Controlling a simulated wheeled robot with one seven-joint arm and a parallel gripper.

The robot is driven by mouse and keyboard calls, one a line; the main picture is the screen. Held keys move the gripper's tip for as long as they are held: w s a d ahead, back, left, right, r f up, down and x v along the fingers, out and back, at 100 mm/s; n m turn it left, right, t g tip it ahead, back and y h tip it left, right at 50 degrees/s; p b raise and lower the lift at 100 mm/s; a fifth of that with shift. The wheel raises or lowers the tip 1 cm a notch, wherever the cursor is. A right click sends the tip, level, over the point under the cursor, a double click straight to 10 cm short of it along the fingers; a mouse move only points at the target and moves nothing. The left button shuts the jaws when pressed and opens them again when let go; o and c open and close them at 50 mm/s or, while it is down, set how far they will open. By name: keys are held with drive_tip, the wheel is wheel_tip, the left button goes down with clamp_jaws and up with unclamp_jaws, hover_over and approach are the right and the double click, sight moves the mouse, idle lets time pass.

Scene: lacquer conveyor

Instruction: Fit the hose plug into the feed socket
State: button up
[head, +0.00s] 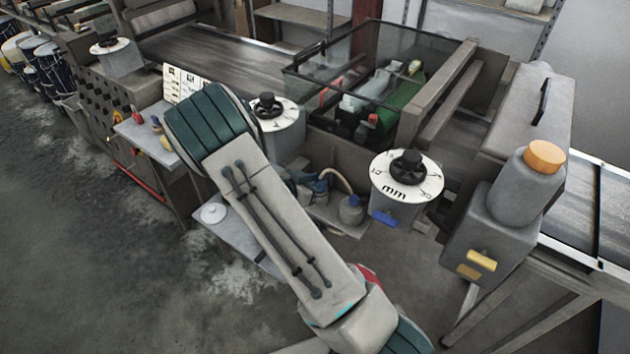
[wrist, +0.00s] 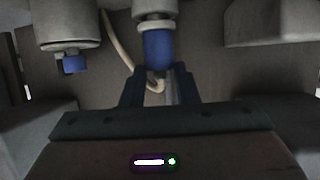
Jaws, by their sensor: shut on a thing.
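In the wrist view my gripper (wrist: 160,80) is shut on the lower end of the blue hose plug (wrist: 158,48). A beige hose (wrist: 120,52) bends in at the bottom of the plug, between the fingers. A grey fitting with a pale ring (wrist: 154,10) is directly above the plug and in line with it; it may be the feed socket. I cannot tell how deep the plug sits in it. In the head view my forearm covers part of the work spot, and my gripper (head: 312,182) shows only partly beside it. The hose (head: 340,178) arcs right there.
A grey drum with a dial (head: 400,190) and a blue handle (head: 384,218) stands right of the hose. A grey can (head: 352,212) stands close by. A glass-sided box (head: 345,60) is behind. A grey tank with an orange cap (head: 544,156) stands at right.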

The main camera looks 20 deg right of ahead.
drive_tip(key=shift+f, duration=0.35)
drive_tip(key=o, duration=1.1)
drive_tip(key=b+v, duration=0.1)
drive_tip(key=v, duration=1.2)
drive_tip(key=shift+s+a+r, duration=0.1)
drive_tip(key=shift+s+a, duration=0.1)
drive_tip(key=shift+a, duration=0.15)
